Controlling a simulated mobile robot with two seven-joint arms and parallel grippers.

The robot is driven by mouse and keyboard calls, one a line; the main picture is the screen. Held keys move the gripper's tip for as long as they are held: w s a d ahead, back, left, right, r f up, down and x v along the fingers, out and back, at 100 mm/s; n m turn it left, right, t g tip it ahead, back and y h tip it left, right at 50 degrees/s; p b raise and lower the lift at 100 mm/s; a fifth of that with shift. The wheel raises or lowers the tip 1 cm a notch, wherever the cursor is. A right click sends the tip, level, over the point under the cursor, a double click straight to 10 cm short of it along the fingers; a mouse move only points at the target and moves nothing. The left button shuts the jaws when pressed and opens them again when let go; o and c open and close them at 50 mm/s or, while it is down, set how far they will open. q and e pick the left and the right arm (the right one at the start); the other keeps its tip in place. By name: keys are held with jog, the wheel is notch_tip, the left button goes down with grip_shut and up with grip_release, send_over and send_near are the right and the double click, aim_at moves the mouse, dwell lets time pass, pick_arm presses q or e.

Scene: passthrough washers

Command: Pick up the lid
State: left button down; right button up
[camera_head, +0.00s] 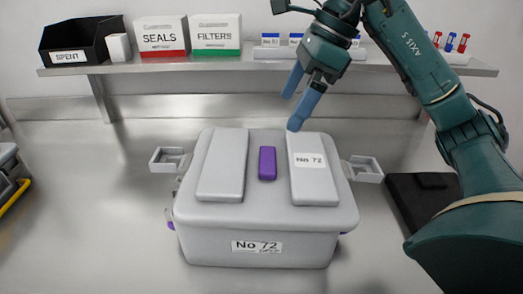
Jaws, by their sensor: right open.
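A grey box labelled "No 72" (257,249) stands on the metal bench in the middle of the view. Its grey lid (259,208) lies on top, with two raised pads, a purple piece between them and a second "No 72" label on the right pad. My right gripper (290,110) is open and empty, with blue fingers, above the back right of the lid. One fingertip shows just over the far end of the right pad; whether it touches cannot be told. My left gripper is not in view.
A shelf (270,68) behind carries a black "SPENT" bin (82,41), "SEALS" (161,36) and "FILTERS" (215,35) boxes. A black pad (414,196) lies at right.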

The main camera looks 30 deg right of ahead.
send_over(267, 158)
jog(key=s+d, duration=0.1)
jog(key=d, duration=0.1)
notch_tip(267, 158, down, 7)
jog(key=shift+s+a+r, duration=0.1)
jog(key=shift+s, duration=0.05)
jog(key=x, duration=0.4)
jog(key=shift+d+f, duration=0.2)
jog(key=shift+f, duration=0.05)
jog(key=shift+a+f, duration=0.15)
jog(key=shift+f, duration=0.2)
jog(key=c, duration=1.3)
jog(key=shift+r, duration=0.1)
jog(key=shift+c, duration=0.8)
